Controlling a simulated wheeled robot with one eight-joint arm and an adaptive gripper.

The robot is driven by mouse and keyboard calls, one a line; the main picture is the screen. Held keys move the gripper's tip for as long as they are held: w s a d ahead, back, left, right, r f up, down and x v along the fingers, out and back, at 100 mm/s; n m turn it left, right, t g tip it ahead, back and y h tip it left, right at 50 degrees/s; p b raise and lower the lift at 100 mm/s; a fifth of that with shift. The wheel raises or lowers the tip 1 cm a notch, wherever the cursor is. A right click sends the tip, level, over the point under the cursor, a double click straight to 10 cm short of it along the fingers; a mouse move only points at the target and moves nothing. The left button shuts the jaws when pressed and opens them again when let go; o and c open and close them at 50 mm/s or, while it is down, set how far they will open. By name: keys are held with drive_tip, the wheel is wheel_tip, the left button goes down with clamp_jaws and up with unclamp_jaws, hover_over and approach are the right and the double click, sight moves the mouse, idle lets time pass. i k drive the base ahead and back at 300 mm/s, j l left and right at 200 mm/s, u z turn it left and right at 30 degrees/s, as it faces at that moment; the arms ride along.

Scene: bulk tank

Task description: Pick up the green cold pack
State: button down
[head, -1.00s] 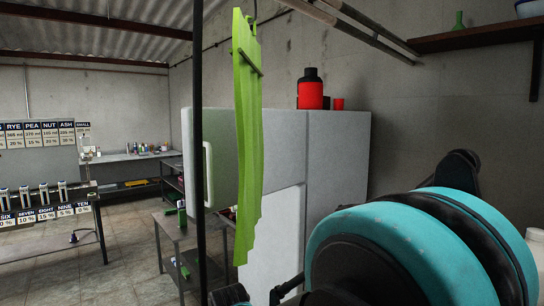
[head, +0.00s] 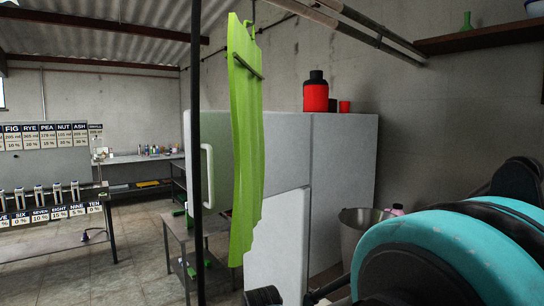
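I cannot pick out the green cold pack with certainty. Small green items show on the top (head: 183,209) and on the lower shelf (head: 190,270) of the low grey table; they are too small to identify. A long bright green sheet (head: 243,140) hangs like an apron from a hook in front of the fridge, and it does not look like a pack. My teal and black arm fills the lower right. Dark parts (head: 262,297) at the bottom edge may belong to my gripper; its fingers cannot be made out.
A grey-white fridge (head: 340,190) stands mid-view with a red, black-capped bottle (head: 316,92) on top. A metal bucket (head: 358,232) stands right of it. A thin dark pole (head: 196,130) rises close in front. Open floor (head: 138,245) lies left of the low table (head: 178,228).

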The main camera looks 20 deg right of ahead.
sight(189, 220)
drive_tip(key=i+z, duration=0.25)
drive_tip(key=i, duration=0.2)
drive_tip(key=i+z, duration=0.3)
drive_tip(key=i, duration=0.15)
